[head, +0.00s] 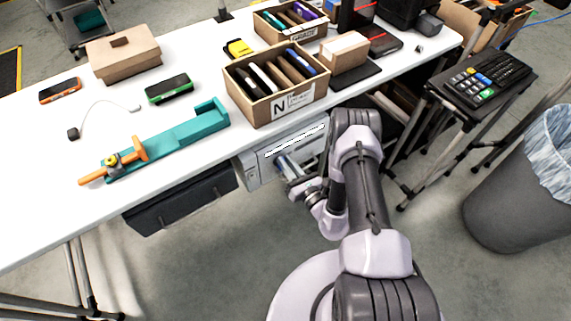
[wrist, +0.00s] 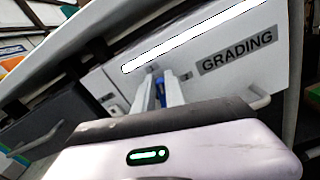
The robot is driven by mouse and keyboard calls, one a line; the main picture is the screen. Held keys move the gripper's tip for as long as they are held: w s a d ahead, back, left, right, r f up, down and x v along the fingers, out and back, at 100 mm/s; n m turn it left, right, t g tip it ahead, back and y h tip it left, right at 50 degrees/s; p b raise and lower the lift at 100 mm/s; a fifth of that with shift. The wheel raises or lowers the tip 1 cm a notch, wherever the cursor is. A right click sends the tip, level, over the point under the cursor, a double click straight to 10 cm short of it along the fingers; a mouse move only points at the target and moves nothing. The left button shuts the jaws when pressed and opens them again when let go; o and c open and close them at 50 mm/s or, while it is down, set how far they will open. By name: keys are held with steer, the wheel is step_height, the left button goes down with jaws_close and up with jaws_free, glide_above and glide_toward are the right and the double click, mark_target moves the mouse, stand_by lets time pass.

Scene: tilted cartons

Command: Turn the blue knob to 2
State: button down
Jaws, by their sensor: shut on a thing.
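The grey-white panel (head: 261,172) is mounted under the table's front edge; in the wrist view it carries a "GRADING" label (wrist: 236,51). My gripper (head: 289,167) reaches in to the panel's front. In the wrist view, my gripper (wrist: 161,76) has its two pale fingers close together on the blue knob (wrist: 160,96), of which only a narrow blue strip shows between them.
The white table (head: 50,215) lies above the panel. A dark drawer unit (head: 183,204) hangs to the panel's left. A cardboard box marked N (head: 291,101) stands near the table edge above. A waste bin (head: 513,208) stands on the floor at right.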

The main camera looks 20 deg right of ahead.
steer(key=m, duration=0.3)
steer(key=shift+w+d+f+m+b, duration=0.2)
steer(key=shift+d+m+b, duration=0.1)
steer(key=shift+d+b, duration=0.1)
steer(key=m, duration=0.2)
steer(key=m+b, duration=0.1)
steer(key=shift+d+f+m, duration=0.2)
steer(key=shift+f+m, duration=0.05)
steer(key=shift+m, duration=0.05)
steer(key=m, duration=0.2)
steer(key=m+b, duration=0.1)
steer(key=m, duration=0.1)
steer(key=shift+w+d+f, duration=0.15)
steer(key=shift+d+f, duration=0.05)
steer(key=shift+f, duration=0.2)
steer(key=shift+f+m+b, duration=0.15)
steer(key=shift+m+b, duration=0.05)
steer(key=shift+m, duration=0.7)
steer(key=shift+f+m+b, duration=0.15)
steer(key=shift+m+b, duration=0.05)
steer(key=shift+m, duration=0.7)
steer(key=c, duration=1.4)
jaws_free()
